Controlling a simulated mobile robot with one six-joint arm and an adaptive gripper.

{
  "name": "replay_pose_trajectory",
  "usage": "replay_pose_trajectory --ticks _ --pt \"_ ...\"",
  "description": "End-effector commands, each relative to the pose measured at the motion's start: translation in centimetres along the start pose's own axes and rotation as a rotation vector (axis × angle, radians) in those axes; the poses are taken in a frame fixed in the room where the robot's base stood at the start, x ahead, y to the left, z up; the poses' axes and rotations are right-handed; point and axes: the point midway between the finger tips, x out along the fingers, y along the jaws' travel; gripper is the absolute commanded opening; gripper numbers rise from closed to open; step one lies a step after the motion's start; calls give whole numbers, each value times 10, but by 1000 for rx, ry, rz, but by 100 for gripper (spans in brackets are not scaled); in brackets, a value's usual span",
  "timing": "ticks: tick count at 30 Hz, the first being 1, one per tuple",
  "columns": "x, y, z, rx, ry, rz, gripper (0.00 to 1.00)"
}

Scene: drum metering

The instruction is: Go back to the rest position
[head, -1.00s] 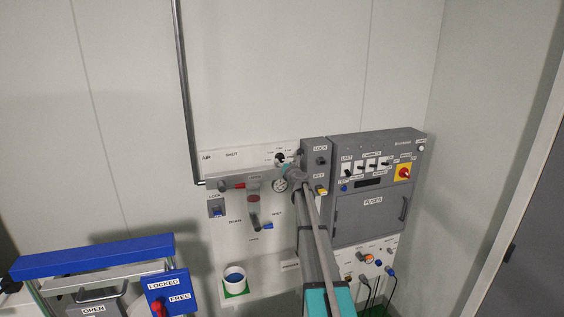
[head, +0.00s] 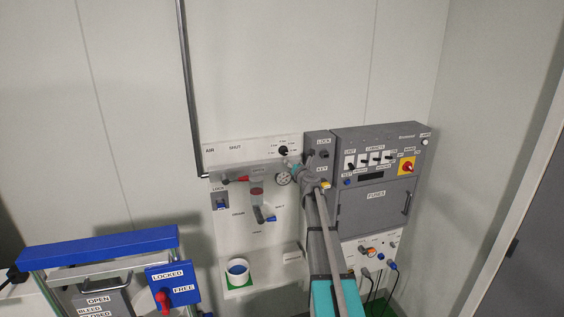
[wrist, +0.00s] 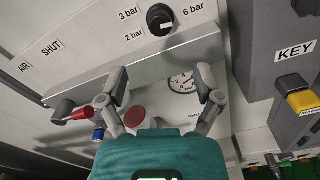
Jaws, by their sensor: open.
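My gripper (wrist: 162,82) is open and empty in the wrist view, its two fingers spread in front of the air panel. Between and beyond the fingers are a pressure gauge (wrist: 182,82) and a red round part (wrist: 135,117). A black pressure knob (wrist: 160,20) is above the fingers, with its white mark toward the 6 bar side. A red-handled lever (wrist: 82,113) is by the left finger; whether they touch I cannot tell. In the head view my gripper (head: 291,164) is small and partly hidden behind my wrist, near the gauge (head: 283,178).
A grey fuse cabinet (head: 376,222) with switches and a red rotary switch (head: 406,167) is right of my arm. A yellow key part (wrist: 303,101) sticks out at the right. A white cup (head: 237,268) stands on a low shelf. A blue-topped frame (head: 100,247) stands at left.

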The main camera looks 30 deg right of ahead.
Motion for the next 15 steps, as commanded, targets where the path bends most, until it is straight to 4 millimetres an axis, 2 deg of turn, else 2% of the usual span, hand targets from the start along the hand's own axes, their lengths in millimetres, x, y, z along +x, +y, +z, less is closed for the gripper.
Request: replay_pose_trajectory --ticks 8,11,15 --pt "-1 2 -3 -12 4 6 84" --pt "-5 12 -12 -64 19 28 84" --pt "-16 39 -39 -222 65 101 84"
